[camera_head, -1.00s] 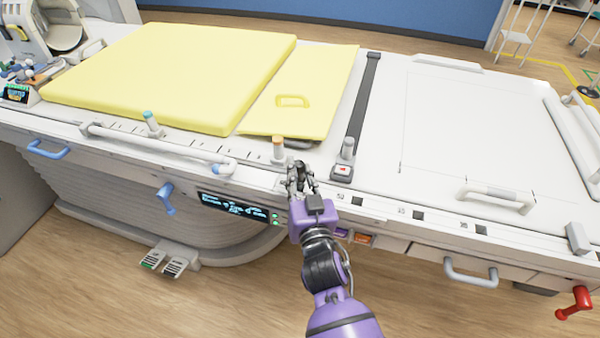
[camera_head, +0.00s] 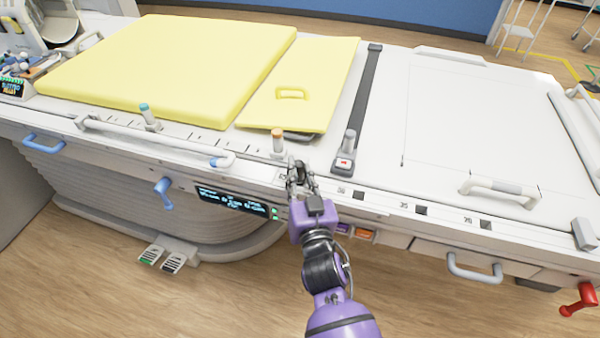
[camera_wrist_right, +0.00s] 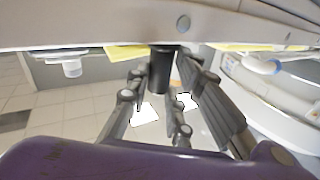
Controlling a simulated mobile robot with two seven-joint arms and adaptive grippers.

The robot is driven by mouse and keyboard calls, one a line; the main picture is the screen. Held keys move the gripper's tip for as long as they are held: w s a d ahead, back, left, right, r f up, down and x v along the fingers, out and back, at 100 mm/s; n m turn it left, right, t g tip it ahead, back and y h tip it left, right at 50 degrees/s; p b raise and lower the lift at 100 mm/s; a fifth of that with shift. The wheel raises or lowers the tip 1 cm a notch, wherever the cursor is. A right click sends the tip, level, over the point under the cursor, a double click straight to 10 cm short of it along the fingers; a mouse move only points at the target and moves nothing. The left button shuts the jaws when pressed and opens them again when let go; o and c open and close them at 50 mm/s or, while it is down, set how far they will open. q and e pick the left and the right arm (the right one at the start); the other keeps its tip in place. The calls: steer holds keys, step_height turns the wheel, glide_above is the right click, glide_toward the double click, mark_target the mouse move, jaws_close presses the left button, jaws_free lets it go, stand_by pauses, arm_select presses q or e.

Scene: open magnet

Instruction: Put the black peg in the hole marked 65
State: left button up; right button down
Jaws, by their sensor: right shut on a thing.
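Square dark holes with small numbers line the front edge, one seeming marked 25 (camera_head: 421,210) and another 20 (camera_head: 485,225). I cannot read a 65. My left gripper is not in view.
A white rail (camera_head: 155,143) runs at the left. Yellow pads (camera_head: 170,65) cover the back left. The table's right part is largely clear.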

stand_by(0.3)
steer(key=c, duration=1.5)
jaws_free()
steer(key=shift+f, duration=0.1)
